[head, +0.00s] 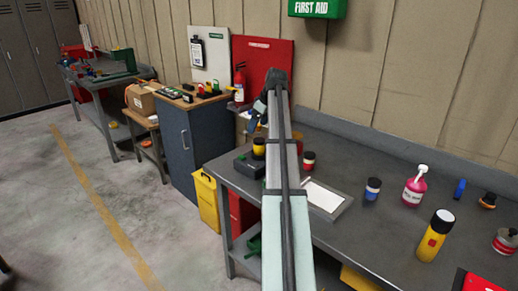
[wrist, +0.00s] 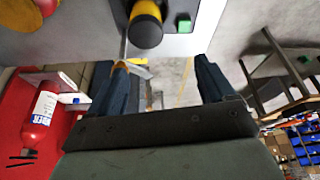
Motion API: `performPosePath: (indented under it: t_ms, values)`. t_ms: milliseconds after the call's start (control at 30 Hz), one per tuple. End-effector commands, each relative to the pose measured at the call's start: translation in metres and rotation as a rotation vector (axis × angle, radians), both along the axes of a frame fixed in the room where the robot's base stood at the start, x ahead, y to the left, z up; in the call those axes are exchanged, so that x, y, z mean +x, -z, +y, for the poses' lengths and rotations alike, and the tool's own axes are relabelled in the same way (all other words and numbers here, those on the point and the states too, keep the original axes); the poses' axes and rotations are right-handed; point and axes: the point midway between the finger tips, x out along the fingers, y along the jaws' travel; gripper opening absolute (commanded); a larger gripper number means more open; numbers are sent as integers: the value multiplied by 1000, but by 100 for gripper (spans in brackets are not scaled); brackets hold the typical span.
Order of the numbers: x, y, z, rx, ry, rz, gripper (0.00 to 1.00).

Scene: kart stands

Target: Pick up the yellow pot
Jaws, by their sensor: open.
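The yellow pot (head: 259,150) is a small jar with a black lid. It stands upright at the left end of the grey bench, on or against a dark box (head: 243,166). In the wrist view the yellow pot (wrist: 147,9) shows at the top edge, partly cut off, lid toward me. My gripper (wrist: 158,68) is open and empty, its two dark fingers apart. In the head view my gripper (head: 255,117) is partly hidden behind my arm, above the pot.
A fire extinguisher (wrist: 40,122) is at the wrist view's left. A green button (wrist: 184,25) is beside the pot.

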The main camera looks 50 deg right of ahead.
Motion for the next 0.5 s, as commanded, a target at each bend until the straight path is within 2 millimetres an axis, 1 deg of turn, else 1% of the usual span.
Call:
performPosePath:
  t_ms: [33, 100, 200, 267, 367, 500]
  values:
    - [-12, -8, -10, 3, 4, -4, 82]
    - [-24, -15, -18, 9, 4, -6, 82]
    - [-34, -22, -25, 12, 3, -7, 82]
    - [-37, -23, -27, 14, 2, -8, 82]
    - [-36, -15, -27, 16, 2, -7, 82]
    - [-27, 6, -24, 17, 0, -6, 82]
